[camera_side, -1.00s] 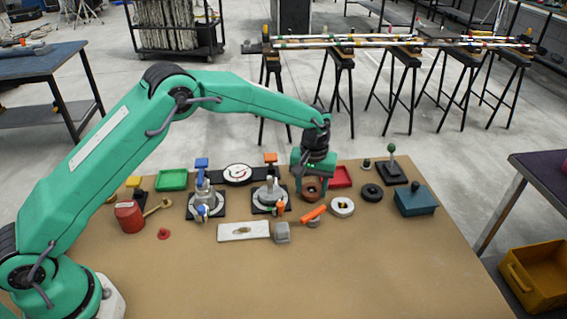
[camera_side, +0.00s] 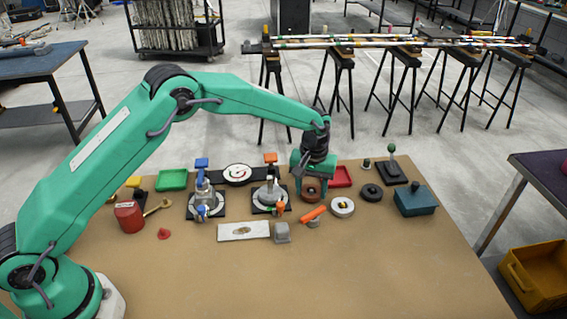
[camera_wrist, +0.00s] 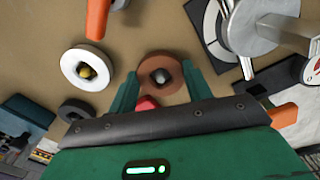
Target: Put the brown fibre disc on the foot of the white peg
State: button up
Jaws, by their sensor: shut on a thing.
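The brown fibre disc (camera_side: 312,195) is a flat ring lying on the table, right of the two fixtures. My gripper (camera_side: 311,187) is down around it. Two pale upright posts stand on round feet on dark square plates: one with orange parts (camera_side: 270,184), one with blue parts (camera_side: 203,188). I cannot tell which is the white peg. A pale post (camera_wrist: 250,25) also shows large in the wrist view.
A white ring (camera_side: 343,207), an orange bar (camera_side: 313,213) and a black ring (camera_side: 371,193) lie close to the disc. The table's front is clear.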

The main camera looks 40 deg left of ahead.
jog(key=o, duration=1.4)
jog(key=shift+c, duration=0.2)
jog(key=shift+r, duration=3.7)
